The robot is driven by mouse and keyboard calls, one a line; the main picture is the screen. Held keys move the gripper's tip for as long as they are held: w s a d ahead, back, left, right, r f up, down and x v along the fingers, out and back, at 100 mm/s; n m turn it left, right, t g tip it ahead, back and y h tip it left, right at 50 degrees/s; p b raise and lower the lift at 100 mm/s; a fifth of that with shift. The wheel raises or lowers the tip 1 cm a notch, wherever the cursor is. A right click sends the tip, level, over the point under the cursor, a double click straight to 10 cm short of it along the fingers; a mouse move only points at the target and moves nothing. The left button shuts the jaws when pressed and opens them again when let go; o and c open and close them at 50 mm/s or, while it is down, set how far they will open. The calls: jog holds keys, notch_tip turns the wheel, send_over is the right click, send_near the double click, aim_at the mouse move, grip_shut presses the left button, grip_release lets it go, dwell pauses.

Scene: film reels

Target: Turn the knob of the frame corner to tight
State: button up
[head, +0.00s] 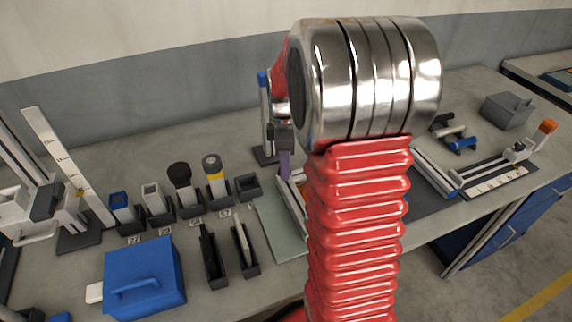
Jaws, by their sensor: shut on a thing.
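My gripper (285,168) shows as a dark block with a narrow purple part pointing down, just left of my red arm. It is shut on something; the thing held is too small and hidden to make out. Below it, a silver frame rail (289,200) lies on a pale green mat (270,226), partly behind my arm. The tips are at or just above this rail; I cannot tell if they touch it. The frame corner's knob and its setting cannot be made out.
A blue toolbox (145,277) and several small holders stand on the left of the grey bench. An upright ruler (68,170) is at far left. A blue-topped post (264,110) stands close behind my gripper. Rails with an orange-topped piece (547,127) are at right.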

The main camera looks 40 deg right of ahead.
jog(key=m, duration=0.7)
jog(key=shift+a, duration=0.2)
jog(key=m, duration=0.7)
jog(key=shift+w+m, duration=0.1)
jog(key=shift+m, duration=0.2)
jog(key=m, duration=0.3)
jog(key=shift+m, duration=0.3)
jog(key=m, duration=0.3)
jog(key=shift+d+m, duration=0.1)
jog(key=shift+m, duration=0.3)
jog(key=m, duration=0.4)
jog(key=shift+d+m, duration=0.1)
jog(key=shift+m, duration=1.7)
